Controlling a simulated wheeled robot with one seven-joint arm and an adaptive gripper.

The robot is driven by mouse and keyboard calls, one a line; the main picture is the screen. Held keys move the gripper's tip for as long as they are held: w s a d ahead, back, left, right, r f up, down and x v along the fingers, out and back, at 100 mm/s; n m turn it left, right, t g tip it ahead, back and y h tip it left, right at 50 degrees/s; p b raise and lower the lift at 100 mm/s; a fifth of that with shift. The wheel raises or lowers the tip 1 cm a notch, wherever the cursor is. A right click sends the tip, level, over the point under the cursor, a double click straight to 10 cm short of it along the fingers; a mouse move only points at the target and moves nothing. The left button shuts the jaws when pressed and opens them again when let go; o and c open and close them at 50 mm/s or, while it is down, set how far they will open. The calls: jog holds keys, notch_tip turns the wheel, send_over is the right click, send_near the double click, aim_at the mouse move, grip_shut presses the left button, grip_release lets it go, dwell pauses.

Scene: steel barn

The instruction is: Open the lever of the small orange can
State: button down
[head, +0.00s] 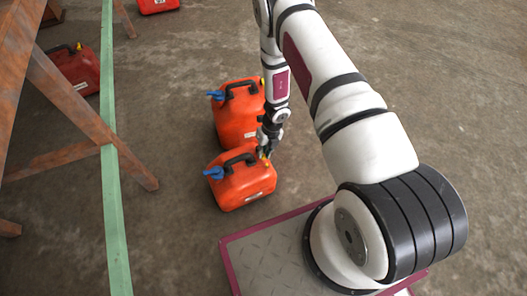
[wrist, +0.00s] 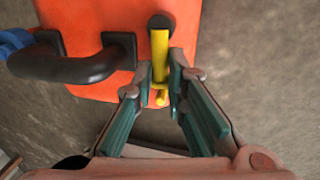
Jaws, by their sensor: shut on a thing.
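The small orange can (head: 245,186) stands upright on the floor, with a black handle and a blue spout cap at its left. In the wrist view its orange top (wrist: 100,18) fills the upper middle. A yellow lever (wrist: 159,48) runs from a dark round pivot toward my gripper. My gripper (wrist: 162,74) is shut on the lever, with a teal-padded finger on each side of its near end. In the head view my gripper (head: 265,151) is at the can's upper right edge, and the lever is mostly hidden there.
A larger orange can (head: 236,122) stands close behind the small one. More red cans (head: 75,70) sit at the far left, beyond wooden trestle legs (head: 85,110) and a green strip (head: 112,180). The concrete floor at the right is clear.

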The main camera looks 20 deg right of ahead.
jog(key=n, duration=0.1)
jog(key=d+n, duration=0.1)
jog(key=n, duration=0.2)
jog(key=shift+w+d+g+b, duration=0.15)
jog(key=shift+w+g+b, duration=0.15)
jog(key=shift+g+b, duration=0.1)
jog(key=n, duration=0.1)
jog(key=n+b, duration=0.1)
jog(key=n, duration=0.1)
jog(key=w+d+n, duration=0.1)
jog(key=n, duration=0.1)
jog(key=shift+f+g+h, duration=0.1)
jog(key=shift+g+h, duration=0.2)
jog(key=shift+h, duration=0.1)
jog(key=w+n, duration=0.1)
jog(key=n, duration=0.2)
jog(key=w+n+h+b, duration=0.1)
jog(key=n, duration=0.2)
jog(key=w+n+b, duration=0.1)
jog(key=n, duration=0.1)
jog(key=shift+d+n+g+h, duration=0.3)
jog(key=shift+n, duration=0.1)
jog(key=shift+b, duration=0.3)
jog(key=c, duration=1.6)
grip_release()
jog(key=shift+r, duration=0.2)
